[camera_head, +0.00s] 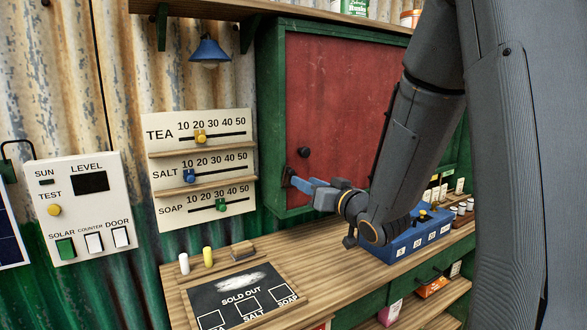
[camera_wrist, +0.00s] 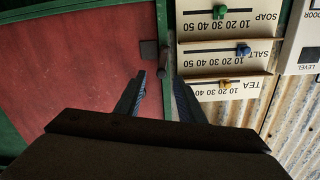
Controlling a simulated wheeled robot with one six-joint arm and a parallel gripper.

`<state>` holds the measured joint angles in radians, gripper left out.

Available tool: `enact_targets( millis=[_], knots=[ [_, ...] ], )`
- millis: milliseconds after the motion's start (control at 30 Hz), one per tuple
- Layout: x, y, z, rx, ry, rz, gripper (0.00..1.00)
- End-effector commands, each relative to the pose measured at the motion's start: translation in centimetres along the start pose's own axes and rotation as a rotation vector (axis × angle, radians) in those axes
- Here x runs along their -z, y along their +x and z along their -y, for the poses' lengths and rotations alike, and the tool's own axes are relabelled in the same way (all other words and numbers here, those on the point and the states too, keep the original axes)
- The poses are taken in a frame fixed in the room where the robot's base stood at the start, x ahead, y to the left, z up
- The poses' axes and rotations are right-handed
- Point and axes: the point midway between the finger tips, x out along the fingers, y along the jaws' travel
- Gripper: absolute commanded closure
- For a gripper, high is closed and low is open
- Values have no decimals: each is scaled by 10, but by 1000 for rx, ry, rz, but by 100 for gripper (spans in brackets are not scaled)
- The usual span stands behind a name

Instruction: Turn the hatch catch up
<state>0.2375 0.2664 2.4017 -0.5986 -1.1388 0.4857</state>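The hatch is a red panel (camera_head: 325,95) in a green frame, and it looks shut. It also fills the left of the wrist view (camera_wrist: 70,85), which is upside down. The small dark catch (camera_wrist: 163,58) is at the hatch's edge, beside a dark square plate (camera_wrist: 149,50). In the head view the catch (camera_head: 288,174) is at the panel's lower left, partly hidden by my gripper. My gripper (camera_head: 292,183) has its blue fingers at the catch. In the wrist view the fingertips (camera_wrist: 159,78) stand apart, one on each side of the catch's line. I cannot tell whether they touch it.
A board with TEA, SALT and SOAP sliders (camera_head: 200,167) hangs left of the hatch. The wooden counter (camera_head: 300,258) below holds a chalkboard (camera_head: 240,295) and a blue box (camera_head: 410,245) under my arm. A blue lamp (camera_head: 209,50) hangs above the board.

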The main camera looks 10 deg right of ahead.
Motion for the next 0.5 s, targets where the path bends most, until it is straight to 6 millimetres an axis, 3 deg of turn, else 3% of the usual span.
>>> enact_targets(
  millis=[167, 500],
  knots=[
    [8, 9, 4, 24, 7, -27, 65],
    [10, 59, 5, 23, 7, -27, 65]
  ],
)
